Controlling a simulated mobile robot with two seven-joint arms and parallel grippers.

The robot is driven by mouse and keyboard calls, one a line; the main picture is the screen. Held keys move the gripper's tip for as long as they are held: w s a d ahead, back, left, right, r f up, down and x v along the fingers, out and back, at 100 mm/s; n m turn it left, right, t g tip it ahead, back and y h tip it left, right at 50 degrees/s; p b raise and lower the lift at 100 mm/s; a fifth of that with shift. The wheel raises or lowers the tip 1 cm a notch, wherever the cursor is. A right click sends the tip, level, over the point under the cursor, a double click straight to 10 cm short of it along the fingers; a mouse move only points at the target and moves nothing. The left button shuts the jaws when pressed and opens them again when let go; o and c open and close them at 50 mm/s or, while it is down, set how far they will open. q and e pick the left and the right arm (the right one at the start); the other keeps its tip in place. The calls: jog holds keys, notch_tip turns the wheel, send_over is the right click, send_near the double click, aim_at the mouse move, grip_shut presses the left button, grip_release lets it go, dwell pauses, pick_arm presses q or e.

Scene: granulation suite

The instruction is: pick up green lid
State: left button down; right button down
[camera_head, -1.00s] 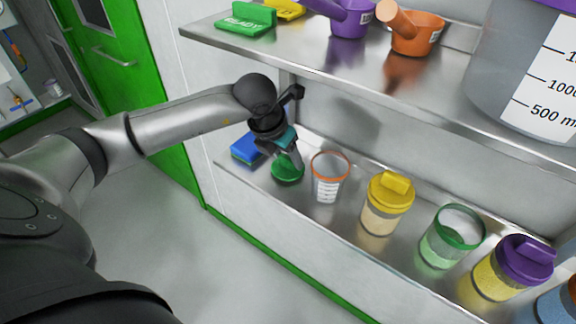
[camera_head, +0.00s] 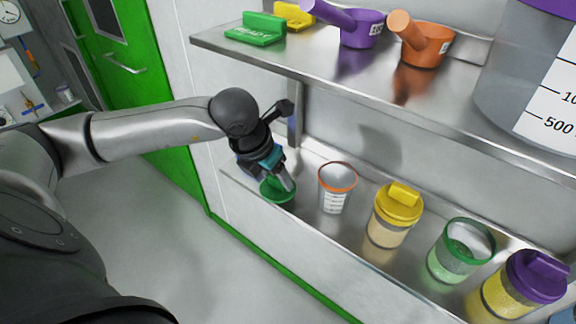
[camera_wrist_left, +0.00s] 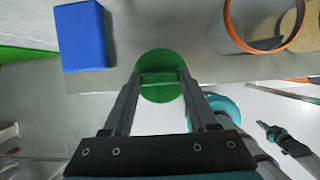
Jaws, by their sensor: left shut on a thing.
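The green lid (camera_head: 276,193) is a round disc with a raised grip, at the left part of the lower steel shelf. In the left wrist view the lid (camera_wrist_left: 160,62) shows its grip between the two fingertips. My left gripper (camera_head: 287,184) is shut on the lid's grip; it also shows in the left wrist view (camera_wrist_left: 158,76). I cannot tell whether the lid is clear of the shelf. My gripper hides part of it in the head view. My right gripper is not in the head view.
A blue block (camera_wrist_left: 83,36) lies left of the lid. An orange-rimmed cup (camera_head: 336,188) stands close to its right. A yellow-lidded jar (camera_head: 394,218), an open green-rimmed jar (camera_head: 461,250) and a purple-lidded jar (camera_head: 522,285) follow along the shelf. The upper shelf (camera_head: 330,85) overhangs.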

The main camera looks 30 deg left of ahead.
pick_arm(q)
jog(key=s+p, duration=0.2)
jog(key=s, duration=1)
jog(key=shift+a, duration=0.45)
jog(key=shift+s, duration=0.1)
